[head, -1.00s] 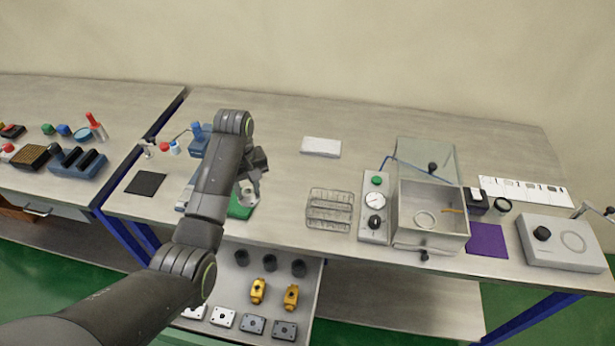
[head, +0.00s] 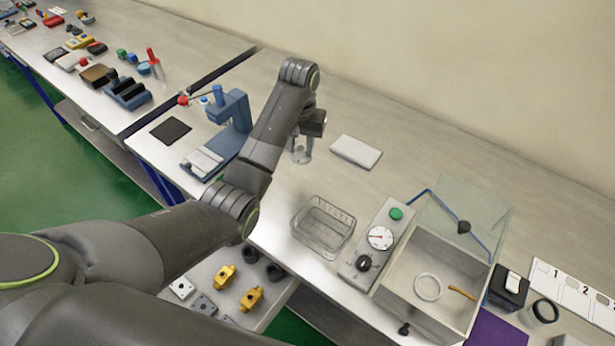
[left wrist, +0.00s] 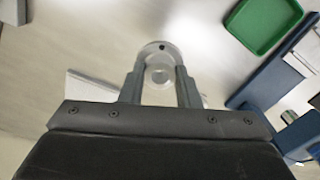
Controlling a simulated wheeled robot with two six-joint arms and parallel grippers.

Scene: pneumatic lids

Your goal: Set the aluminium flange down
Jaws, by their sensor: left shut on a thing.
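My left gripper (head: 302,148) is shut on the aluminium flange, over the bench near its back, to the left of a white pad. In the left wrist view the flange (left wrist: 158,49) is a pale round metal piece with a small hole in its rim, held between the fingertips (left wrist: 160,75). I cannot tell whether its underside touches the bench. My right gripper is not in view.
A white pad (head: 356,152) lies close to the right of the gripper. A wire basket (head: 323,228), a gauge box (head: 375,240) and a clear-lidded chamber (head: 430,275) stand at right. A blue press (head: 232,115) stands left. A green tray (left wrist: 262,22) shows in the wrist view.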

